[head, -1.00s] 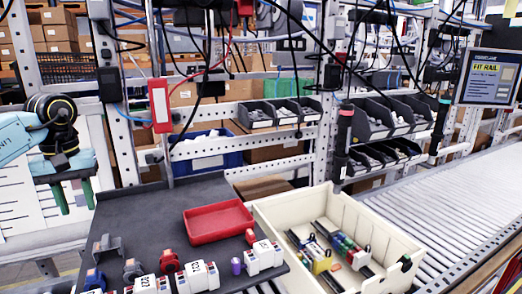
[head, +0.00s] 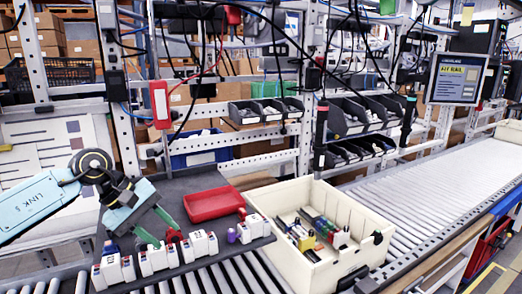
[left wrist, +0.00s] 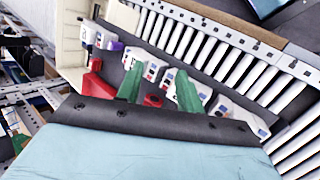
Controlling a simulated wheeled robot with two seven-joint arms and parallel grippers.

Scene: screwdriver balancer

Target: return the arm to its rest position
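My left gripper (head: 158,228) reaches in from the left in the head view, over the front left of the dark work surface (head: 160,195). Its two green fingers are apart, so it is open. In the left wrist view the open gripper (left wrist: 160,80) points at a row of white modules (left wrist: 185,92). A red part (left wrist: 153,100) shows between the fingers, and I see no finger closed on it. The red part also shows in the head view (head: 173,236), close to the fingertips; contact cannot be told. My right gripper is not in view.
A red tray (head: 213,204) lies on the work surface, with white modules (head: 158,258) along its front edge. A cream bin (head: 350,208) holding coloured parts stands to the right. A screen (head: 457,78) reads "FIT RAIL".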

